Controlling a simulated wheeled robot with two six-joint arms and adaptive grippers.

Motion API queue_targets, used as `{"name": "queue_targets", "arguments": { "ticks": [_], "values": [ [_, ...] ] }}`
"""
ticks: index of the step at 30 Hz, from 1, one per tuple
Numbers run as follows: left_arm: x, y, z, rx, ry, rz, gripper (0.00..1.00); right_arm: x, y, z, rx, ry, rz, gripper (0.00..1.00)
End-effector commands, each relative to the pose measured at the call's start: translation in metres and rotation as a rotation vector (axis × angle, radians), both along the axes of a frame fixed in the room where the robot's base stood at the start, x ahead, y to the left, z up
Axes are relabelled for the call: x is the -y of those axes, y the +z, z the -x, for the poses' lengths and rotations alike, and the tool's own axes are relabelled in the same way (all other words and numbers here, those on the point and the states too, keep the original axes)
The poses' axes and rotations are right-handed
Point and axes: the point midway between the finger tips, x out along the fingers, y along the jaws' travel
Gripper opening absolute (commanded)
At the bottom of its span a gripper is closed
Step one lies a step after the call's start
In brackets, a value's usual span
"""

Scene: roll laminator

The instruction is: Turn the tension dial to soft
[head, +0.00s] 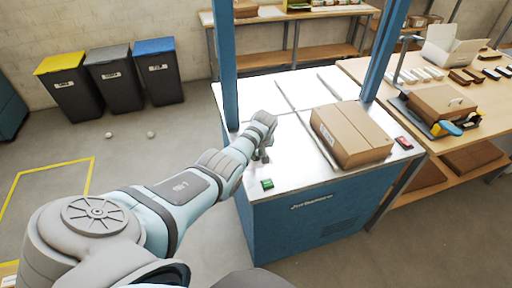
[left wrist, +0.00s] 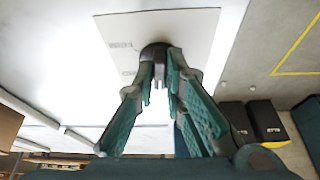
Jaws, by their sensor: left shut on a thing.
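The machine's white top (head: 290,178) has a blue body below it. My left gripper (head: 263,154) reaches down to this top near its left front edge, behind the green button. In the left wrist view, a dark round tension dial (left wrist: 157,48) sits on a pale label plate (left wrist: 195,28) with small print too blurred to read surely. My left gripper's fingers (left wrist: 162,78) are closed on the dial and cover much of it. Its pointer is not visible, so its setting cannot be told. In the head view the gripper hides the dial. My right gripper is not in view.
A closed cardboard box (head: 352,133) lies on the machine top to the right. A green button (head: 267,184) and a red switch (head: 404,142) sit at the front corners. Blue posts (head: 228,70) rise from the machine. A packing table (head: 440,145) stands at right.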

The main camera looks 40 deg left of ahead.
Motion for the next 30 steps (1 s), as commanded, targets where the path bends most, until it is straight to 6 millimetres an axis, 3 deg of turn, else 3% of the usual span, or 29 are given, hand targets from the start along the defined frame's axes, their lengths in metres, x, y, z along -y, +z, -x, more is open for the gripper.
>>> {"name": "queue_targets", "arguments": {
  "ticks": [20,21,24,30],
  "values": [
    [-0.0008,0.0013,-0.0016,0.004,0.08,-0.002,0.0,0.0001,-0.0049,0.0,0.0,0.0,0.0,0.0],
    [-0.0008,0.0013,-0.0016,0.004,0.08,-0.002,0.12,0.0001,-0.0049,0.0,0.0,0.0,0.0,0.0],
    [-0.0005,0.0011,-0.0014,0.003,0.079,-0.001,0.28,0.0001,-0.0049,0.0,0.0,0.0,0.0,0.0],
    [0.0001,0.0006,-0.0012,0.001,0.079,-0.001,0.31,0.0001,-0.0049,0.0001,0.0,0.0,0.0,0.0]
  ]
}}
